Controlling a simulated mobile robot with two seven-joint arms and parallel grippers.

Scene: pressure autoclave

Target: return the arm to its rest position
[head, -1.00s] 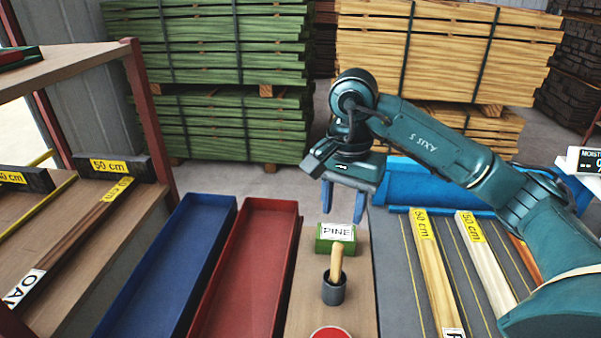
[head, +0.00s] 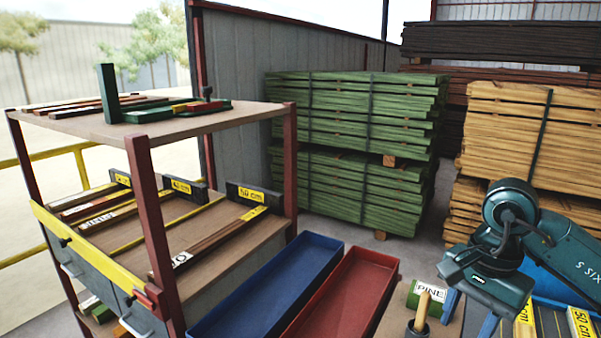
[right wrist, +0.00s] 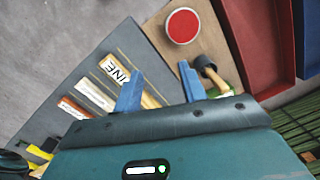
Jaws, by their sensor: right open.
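My right arm, teal and marked AXIS 5, comes in from the right in the head view. My right gripper (head: 469,313) has two blue fingers, spread apart with nothing between them. In the right wrist view the fingers (right wrist: 160,76) are also apart and empty, over the edge between the wooden strip and the grey board with lumber pieces. My left gripper is not in view.
A blue tray (head: 255,290) and a red tray (head: 345,295) lie left of the gripper. A shelf unit (head: 150,125) with wood strips stands at left. Green lumber stacks (head: 350,150) and yellow stacks (head: 510,130) stand behind. A red disc (right wrist: 183,25) lies on the wooden strip.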

